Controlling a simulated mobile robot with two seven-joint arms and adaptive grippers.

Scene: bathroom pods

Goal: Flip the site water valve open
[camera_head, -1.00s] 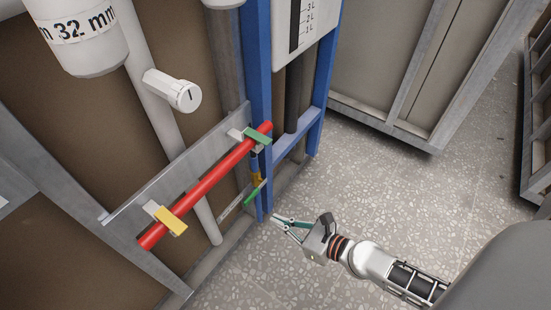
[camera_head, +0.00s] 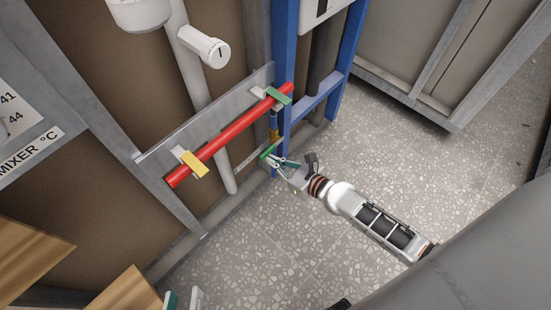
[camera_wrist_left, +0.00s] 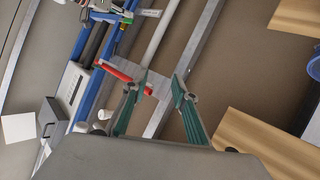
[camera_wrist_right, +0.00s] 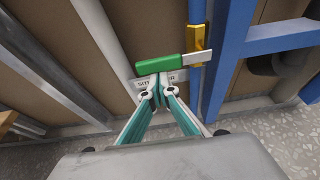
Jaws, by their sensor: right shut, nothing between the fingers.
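The site water valve has a green lever (camera_wrist_right: 172,66) on a brass body (camera_wrist_right: 198,42) under a blue pipe. The lever lies across the pipe line in the right wrist view. In the head view the green lever (camera_head: 267,151) sits low beside the blue frame post. My right gripper (camera_wrist_right: 157,92) is shut and empty, with its tips just below the lever; I cannot tell if they touch it. The right gripper (camera_head: 278,161) also shows beside the lever in the head view. My left gripper (camera_wrist_left: 161,84) is open and empty, away from the valve. A label (camera_wrist_right: 147,84) is partly hidden behind the right fingertips.
Wooden boards (camera_head: 30,248) are at lower left. Speckled floor (camera_head: 300,230) is clear to the right.

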